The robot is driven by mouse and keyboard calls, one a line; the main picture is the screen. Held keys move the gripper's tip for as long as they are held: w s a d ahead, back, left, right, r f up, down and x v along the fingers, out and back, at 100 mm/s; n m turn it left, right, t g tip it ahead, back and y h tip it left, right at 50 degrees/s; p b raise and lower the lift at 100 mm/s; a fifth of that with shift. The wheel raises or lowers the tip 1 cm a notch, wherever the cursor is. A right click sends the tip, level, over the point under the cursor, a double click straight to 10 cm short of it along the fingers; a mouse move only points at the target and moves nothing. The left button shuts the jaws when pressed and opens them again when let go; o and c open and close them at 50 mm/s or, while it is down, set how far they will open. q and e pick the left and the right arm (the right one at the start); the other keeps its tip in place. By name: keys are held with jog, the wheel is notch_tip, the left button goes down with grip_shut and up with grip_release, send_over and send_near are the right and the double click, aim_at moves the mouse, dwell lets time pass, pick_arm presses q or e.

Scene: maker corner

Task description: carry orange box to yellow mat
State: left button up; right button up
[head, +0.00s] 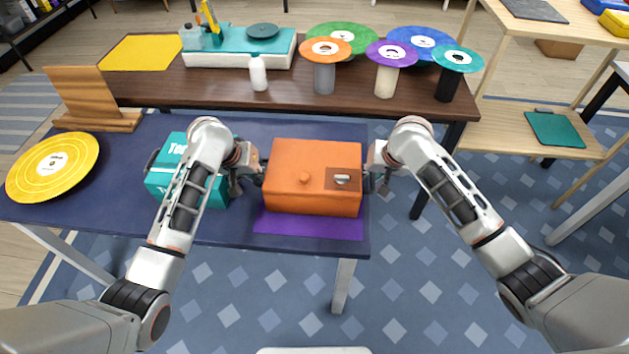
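The orange box (313,172) is on the blue table, over a purple mat (309,224) whose front part shows below it. My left gripper (259,176) is at the box's left side and my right gripper (371,178) is at its right side. Both seem close to or touching the sides. Their fingers are small and partly hidden, so I cannot tell how far open they are. The yellow mat (142,53) lies flat on the back left of the brown table behind, and its visible surface is clear.
A teal box (158,176) stands left of the orange box, partly behind my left arm. A yellow record (52,167) and wooden stand (86,98) are further left. On the brown table (180,88) are a teal-topped machine (238,46), white bottle (258,73) and several discs on posts.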

pick_arm(q)
grip_shut()
pick_arm(e)
grip_shut()
pick_arm(q)
jog(key=shift+r, duration=0.15)
pick_arm(e)
jog(key=shift+r, duration=0.15)
